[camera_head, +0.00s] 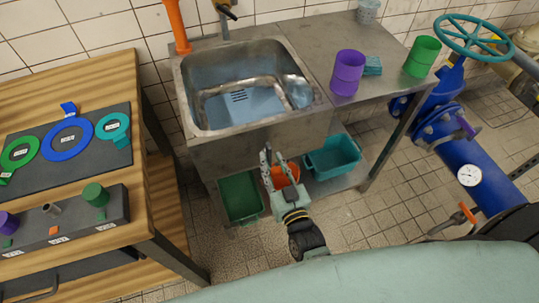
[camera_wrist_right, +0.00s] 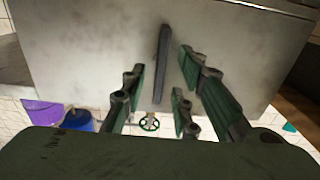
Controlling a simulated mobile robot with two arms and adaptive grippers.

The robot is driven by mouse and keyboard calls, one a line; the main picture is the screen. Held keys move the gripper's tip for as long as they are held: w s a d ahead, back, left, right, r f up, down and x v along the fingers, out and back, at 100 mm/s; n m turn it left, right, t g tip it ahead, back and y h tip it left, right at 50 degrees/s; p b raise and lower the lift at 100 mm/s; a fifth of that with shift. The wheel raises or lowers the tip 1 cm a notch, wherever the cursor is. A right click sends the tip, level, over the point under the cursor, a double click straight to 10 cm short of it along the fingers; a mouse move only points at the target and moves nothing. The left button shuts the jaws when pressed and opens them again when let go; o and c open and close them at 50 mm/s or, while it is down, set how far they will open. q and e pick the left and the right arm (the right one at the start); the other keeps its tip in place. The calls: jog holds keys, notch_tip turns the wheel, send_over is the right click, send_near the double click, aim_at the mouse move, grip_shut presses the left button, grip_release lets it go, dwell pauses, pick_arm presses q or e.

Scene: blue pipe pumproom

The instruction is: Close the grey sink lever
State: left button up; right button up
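The sink (camera_head: 243,85) is a steel basin set in a metal counter. A thin dark grey bar, which looks like the grey sink lever (camera_wrist_right: 163,62), stands out against a flat pale metal panel in the right wrist view. My right gripper (camera_head: 274,154) is in front of the sink's front panel in the head view, fingers pointing toward it. Its fingers are apart and empty, one on each side of the bar in the wrist view. I cannot tell whether they touch it. The bar is not clearly visible in the head view. My left gripper is out of view.
A green bin (camera_head: 240,196), an orange container (camera_head: 287,178) and a teal bin (camera_head: 333,158) are below the sink. A purple cup (camera_head: 347,73) and green cup (camera_head: 422,56) stand on the counter. A wooden workbench (camera_head: 75,83) is left; a blue pipe (camera_head: 482,178) is right.

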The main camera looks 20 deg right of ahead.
aim_at(270, 159)
jog(key=shift+w, duration=1.45)
jog(key=c, duration=0.6)
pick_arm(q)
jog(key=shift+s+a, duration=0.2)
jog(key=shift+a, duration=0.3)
pick_arm(e)
grip_shut()
jog(key=shift+a, duration=0.1)
